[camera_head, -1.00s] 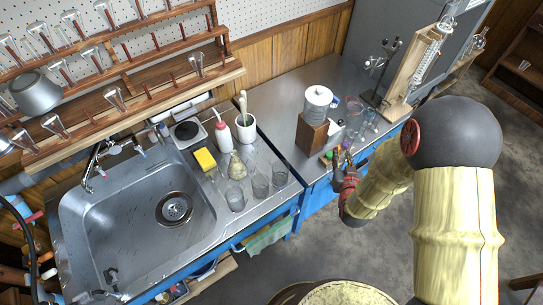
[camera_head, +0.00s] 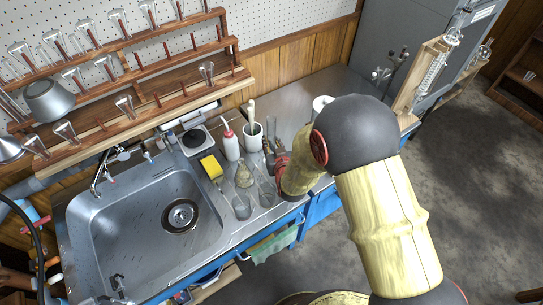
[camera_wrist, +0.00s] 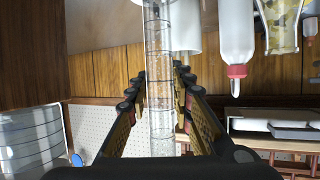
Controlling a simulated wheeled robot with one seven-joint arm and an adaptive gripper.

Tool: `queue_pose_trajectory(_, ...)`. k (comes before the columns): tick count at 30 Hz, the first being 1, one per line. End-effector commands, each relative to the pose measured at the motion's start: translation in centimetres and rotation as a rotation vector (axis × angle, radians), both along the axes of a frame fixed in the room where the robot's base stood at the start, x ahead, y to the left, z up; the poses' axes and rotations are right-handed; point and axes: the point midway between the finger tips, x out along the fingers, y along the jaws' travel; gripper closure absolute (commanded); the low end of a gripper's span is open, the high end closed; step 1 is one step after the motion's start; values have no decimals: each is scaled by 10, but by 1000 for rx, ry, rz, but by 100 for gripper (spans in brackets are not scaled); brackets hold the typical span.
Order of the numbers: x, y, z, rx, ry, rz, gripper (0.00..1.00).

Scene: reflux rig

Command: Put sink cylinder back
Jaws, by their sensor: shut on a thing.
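The sink cylinder, a clear graduated cylinder (camera_wrist: 160,100) with dark ring marks, stands lengthwise between my fingers in the wrist view, which looks upside down. My gripper (camera_wrist: 161,72) is shut on it, with one finger on each side. In the head view my gripper (camera_head: 271,152) is over the counter to the right of the sink (camera_head: 120,215), close to the white cup (camera_head: 252,135). My own arm hides much of the counter there. The head view does not clearly show whether the cylinder's foot touches the counter.
Glass beakers (camera_head: 242,208) and a flask (camera_head: 244,175) stand close to the left of my gripper. A white bottle (camera_head: 231,147) and a yellow sponge (camera_head: 211,167) are behind them. A wooden peg rack (camera_head: 150,115) with glassware runs above the sink.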

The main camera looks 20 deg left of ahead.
Motion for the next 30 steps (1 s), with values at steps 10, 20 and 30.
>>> queue_pose_trajectory(10,0,0,-34,0,0,0,100)
queue_pose_trajectory(20,1,0,-51,2,-2,0,100)
queue_pose_trajectory(30,0,0,-54,1,-1,-1,70)
